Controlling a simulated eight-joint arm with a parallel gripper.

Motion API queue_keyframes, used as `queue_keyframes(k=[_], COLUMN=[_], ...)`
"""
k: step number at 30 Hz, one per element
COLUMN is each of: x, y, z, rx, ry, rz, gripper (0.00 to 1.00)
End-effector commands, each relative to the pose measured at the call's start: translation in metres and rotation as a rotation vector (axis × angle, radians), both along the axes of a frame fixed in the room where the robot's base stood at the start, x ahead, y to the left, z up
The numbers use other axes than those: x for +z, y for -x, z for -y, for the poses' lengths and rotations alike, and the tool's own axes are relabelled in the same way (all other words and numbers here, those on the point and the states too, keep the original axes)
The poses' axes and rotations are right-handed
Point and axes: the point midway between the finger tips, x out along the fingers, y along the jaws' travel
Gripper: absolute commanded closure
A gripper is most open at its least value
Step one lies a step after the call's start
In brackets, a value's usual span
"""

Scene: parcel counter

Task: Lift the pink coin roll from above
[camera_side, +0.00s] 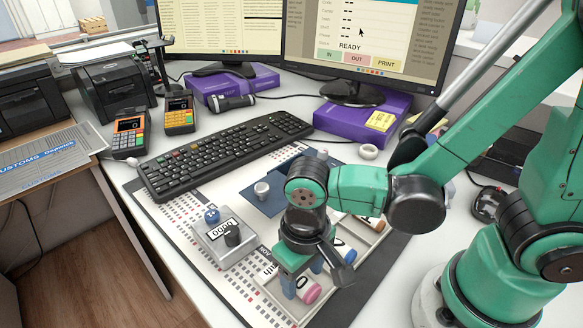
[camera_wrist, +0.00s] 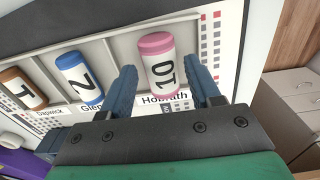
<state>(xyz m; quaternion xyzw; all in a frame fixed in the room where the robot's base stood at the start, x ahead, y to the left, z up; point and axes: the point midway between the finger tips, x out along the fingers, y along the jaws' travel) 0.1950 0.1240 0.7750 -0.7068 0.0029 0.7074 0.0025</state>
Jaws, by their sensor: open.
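The pink coin roll (camera_wrist: 161,62), marked 10, lies in the end compartment of a light tray (camera_wrist: 118,45) above the label Hobrath. In the side view the pink roll (camera_side: 310,293) shows just beside my gripper, partly hidden by it. My gripper (camera_wrist: 170,85) is open, with a blue finger on each side of the pink roll in the wrist view. In the side view my gripper (camera_side: 302,284) points down over the tray. I cannot tell whether the fingers touch the roll.
A blue roll (camera_wrist: 79,78) marked 2 and a brown roll (camera_wrist: 24,88) lie in neighbouring compartments. A grey block with a number display (camera_side: 224,240) stands left of my gripper. A keyboard (camera_side: 222,152) and a purple box (camera_side: 362,120) lie behind.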

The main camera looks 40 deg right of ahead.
Motion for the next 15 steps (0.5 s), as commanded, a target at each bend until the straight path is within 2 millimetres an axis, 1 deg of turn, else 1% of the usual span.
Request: queue_keyframes(k=[3, 6, 15], x=[-0.009, -0.014, -0.018], y=[0.000, 0.000, 0.000], z=[0.000, 0.000, 0.001], rx=[0.000, 0.000, 0.000], ry=[0.000, 0.000, 0.000], rz=[0.000, 0.001, 0.001], gripper=[0.44, 0.44, 0.44])
